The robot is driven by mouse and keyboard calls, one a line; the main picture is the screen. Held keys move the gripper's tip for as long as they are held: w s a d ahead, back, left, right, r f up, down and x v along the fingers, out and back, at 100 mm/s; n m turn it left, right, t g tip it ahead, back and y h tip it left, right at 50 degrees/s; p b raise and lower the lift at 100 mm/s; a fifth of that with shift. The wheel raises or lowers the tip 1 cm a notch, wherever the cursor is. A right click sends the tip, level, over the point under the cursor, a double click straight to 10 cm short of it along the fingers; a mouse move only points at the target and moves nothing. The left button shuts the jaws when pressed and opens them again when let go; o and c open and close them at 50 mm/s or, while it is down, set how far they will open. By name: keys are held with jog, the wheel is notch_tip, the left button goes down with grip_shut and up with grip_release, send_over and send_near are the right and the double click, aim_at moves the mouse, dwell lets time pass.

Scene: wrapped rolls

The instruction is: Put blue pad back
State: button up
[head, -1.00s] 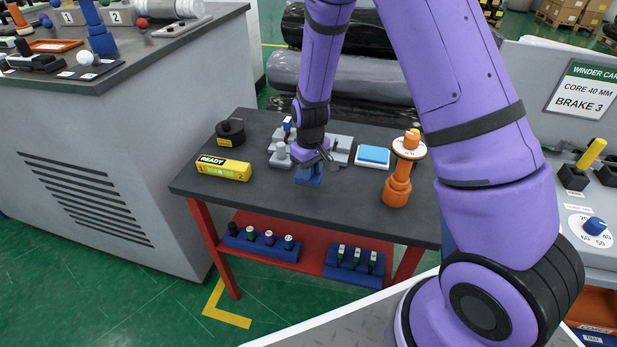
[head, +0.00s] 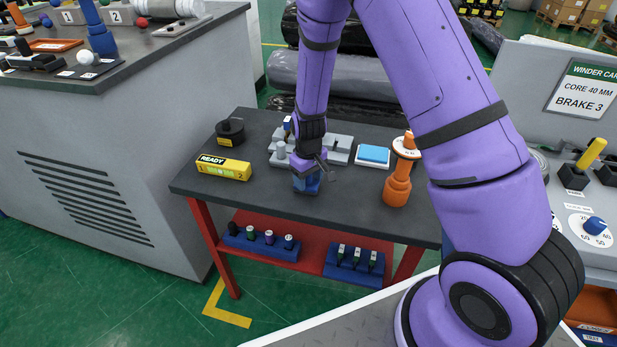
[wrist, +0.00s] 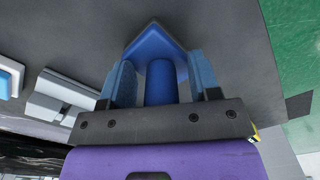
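A dark blue piece with a square base and a round post (wrist: 160,82) is under my gripper. Its blue base also shows in the head view (head: 307,187), low at the table's front middle; I cannot tell whether it touches the top. My gripper (wrist: 162,85) points down with one finger on each side of the post. Narrow gaps show between post and fingers, so it looks open around it. A light blue pad (head: 374,153) lies on a white tray (head: 372,164) to the right, apart from my gripper.
The dark table (head: 255,192) also bears a grey fixture (head: 338,155) behind my gripper, a yellow READY block (head: 223,167), a black round part (head: 230,130) and an orange spindle (head: 398,182). The table's front middle is mostly clear. A grey cabinet (head: 90,190) stands left.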

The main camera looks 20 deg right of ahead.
jog(key=shift+r, duration=0.1)
notch_tip(320, 180, up, 13)
jog(key=shift+f, duration=0.2)
jog(key=s+d+r+m+t, duration=0.15)
jog(key=s+r, duration=0.35)
jog(key=r, duration=0.7)
jog(key=s+d+r+m+t, duration=0.1)
jog(key=s+d+r+t, duration=0.1)
jog(key=s+r, duration=0.6)
jog(key=s+d+r+m+t, duration=0.1)
jog(key=s+d+r, duration=0.2)
jog(key=s+r, duration=0.5)
jog(key=shift+s+d+t, duration=0.15)
jog(key=shift+s+t, duration=0.2)
jog(key=shift+s, duration=3.65)
jog(key=shift+m, duration=0.25)
